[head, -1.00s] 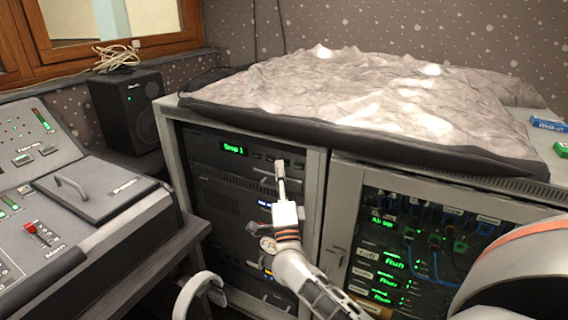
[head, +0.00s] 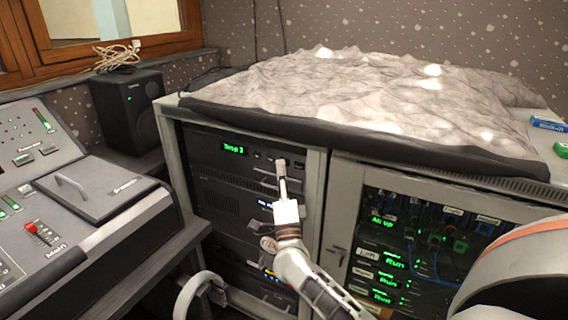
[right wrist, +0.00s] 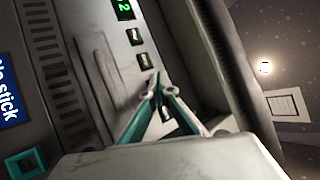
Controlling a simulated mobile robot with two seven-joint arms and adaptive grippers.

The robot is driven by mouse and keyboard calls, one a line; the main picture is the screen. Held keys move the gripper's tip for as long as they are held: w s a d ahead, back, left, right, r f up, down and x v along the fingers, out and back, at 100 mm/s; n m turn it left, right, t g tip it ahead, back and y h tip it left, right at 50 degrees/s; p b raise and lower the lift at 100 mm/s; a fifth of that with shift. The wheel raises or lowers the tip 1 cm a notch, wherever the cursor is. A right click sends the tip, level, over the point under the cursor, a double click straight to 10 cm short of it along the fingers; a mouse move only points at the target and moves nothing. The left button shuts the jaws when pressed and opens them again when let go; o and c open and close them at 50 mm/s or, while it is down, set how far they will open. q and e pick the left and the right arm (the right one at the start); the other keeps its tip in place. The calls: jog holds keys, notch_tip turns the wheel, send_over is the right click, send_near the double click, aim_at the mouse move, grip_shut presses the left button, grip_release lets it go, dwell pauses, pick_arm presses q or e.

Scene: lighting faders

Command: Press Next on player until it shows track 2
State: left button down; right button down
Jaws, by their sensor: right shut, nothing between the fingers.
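The player (head: 212,148) is the top dark unit in the left rack bay. Its green display (head: 234,149) seems to read "Stop 2"; in the right wrist view the display (right wrist: 123,9) ends in a 2. A row of small buttons runs right of it; two buttons (right wrist: 145,62) show clearly in the wrist view. My right gripper (head: 280,163) is shut and empty, its tips at this row, covering part of it. I cannot tell whether they touch a button. They also show in the wrist view (right wrist: 154,84). My left gripper is not in view.
More rack units sit below the player. A right bay (head: 385,215) holds cables and green displays. A grey crumpled cover (head: 350,90) lies on top of the rack. A lighting desk (head: 100,240) stands at left, a black speaker (head: 128,112) behind it.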

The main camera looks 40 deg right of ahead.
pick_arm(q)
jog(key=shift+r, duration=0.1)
pick_arm(e)
jog(key=shift+a, duration=0.1)
jog(key=shift+s+a, duration=0.2)
jog(key=shift+a, duration=0.15)
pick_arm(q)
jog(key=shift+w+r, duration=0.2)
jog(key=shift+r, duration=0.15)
pick_arm(e)
jog(key=shift+s+a, duration=0.1)
jog(key=shift+a, duration=0.15)
jog(key=shift+a, duration=0.1)
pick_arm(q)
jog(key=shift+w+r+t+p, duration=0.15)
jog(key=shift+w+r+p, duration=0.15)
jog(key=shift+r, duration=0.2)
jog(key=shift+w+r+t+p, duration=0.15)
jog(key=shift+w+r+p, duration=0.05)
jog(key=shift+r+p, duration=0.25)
pick_arm(e)
jog(key=shift+s+a, duration=0.3)
jog(key=shift+a, duration=0.45)
jog(key=shift+s+a, duration=0.35)
jog(key=shift+a, duration=0.35)
jog(key=shift+s+a, duration=0.3)
jog(key=shift+a, duration=0.45)
